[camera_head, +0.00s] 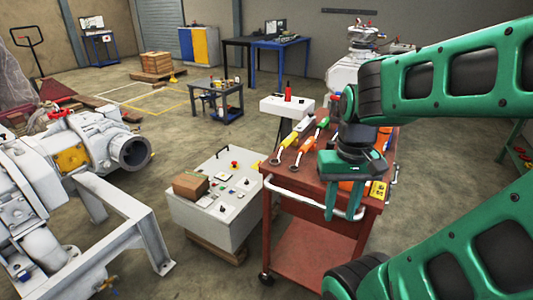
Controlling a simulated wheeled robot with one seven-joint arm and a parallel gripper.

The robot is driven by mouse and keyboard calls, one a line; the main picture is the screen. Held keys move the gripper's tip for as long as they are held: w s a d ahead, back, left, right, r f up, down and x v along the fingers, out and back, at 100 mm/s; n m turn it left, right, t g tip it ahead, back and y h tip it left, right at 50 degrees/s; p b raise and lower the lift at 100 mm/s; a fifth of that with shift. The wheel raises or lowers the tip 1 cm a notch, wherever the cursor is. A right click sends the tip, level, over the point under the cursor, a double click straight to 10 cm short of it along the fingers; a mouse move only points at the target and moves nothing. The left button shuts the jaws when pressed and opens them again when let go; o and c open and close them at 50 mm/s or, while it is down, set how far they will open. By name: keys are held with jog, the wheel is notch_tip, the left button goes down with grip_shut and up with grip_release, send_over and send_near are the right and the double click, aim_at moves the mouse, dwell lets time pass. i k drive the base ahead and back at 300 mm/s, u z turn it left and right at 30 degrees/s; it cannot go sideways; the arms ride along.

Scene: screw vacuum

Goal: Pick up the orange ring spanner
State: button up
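A red trolley (283,186) with a white front rail carries several hand tools. One spanner (308,145) with an orange-red handle lies on the left part of its top, its ring end toward the front. Beside it on the left lies a yellow-handled spanner (288,146). My green gripper (343,208) hangs fingers-down over the trolley's front edge, right of both spanners. Its two fingers are apart, with no held thing visible between them. Something orange shows behind the fingers; I cannot tell what it is. My gripper and arm hide part of the trolley top.
A yellow item (379,190) lies at the trolley's front right. A grey control box (222,199) with a brown block (190,186) stands left of the trolley. A white stand with a red bottle (288,92) is behind. Large grey machinery (100,145) fills the left.

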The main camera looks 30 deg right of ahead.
aim_at(309, 142)
jog(key=u, duration=2.45)
jog(key=k, duration=1.1)
jog(key=z, duration=2.3)
jog(key=i, duration=0.5)
jog(key=u, duration=0.05)
